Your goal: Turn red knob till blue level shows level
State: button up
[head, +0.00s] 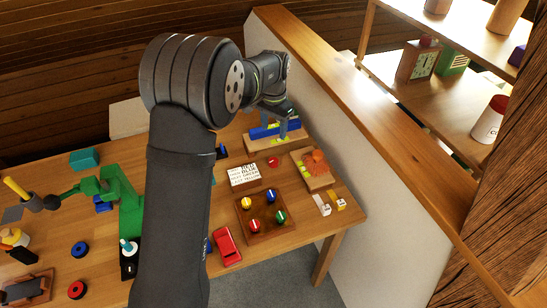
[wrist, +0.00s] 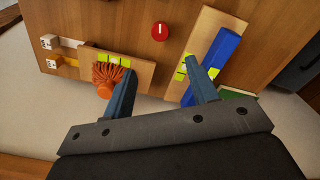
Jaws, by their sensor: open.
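A red knob (wrist: 160,31), a disc with a white line, sits on the table between two wooden boards; it also shows in the head view (head: 273,162). A blue bar (wrist: 224,52), seemingly the blue level, lies along the right board in the wrist view, with yellow-green patches beside it. It shows in the head view too (head: 262,132). I cannot read its tilt or bubble. My gripper (wrist: 160,66) is open and empty. The knob shows beyond its fingertips, not between them. The right finger overlaps the right board near the bar; contact is unclear.
A board with an orange bristly piece (head: 317,162) stands close to my left finger in the wrist view. In the head view, a wooden tray (head: 266,219) holds several coloured knobs, one also red, beside a printed card (head: 244,176) and a red car (head: 227,246). A pale wall borders the table's right side.

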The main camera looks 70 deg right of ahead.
aim_at(274, 160)
notch_tip(274, 160, down, 14)
jog(key=shift+f, duration=0.2)
jog(key=c, duration=1)
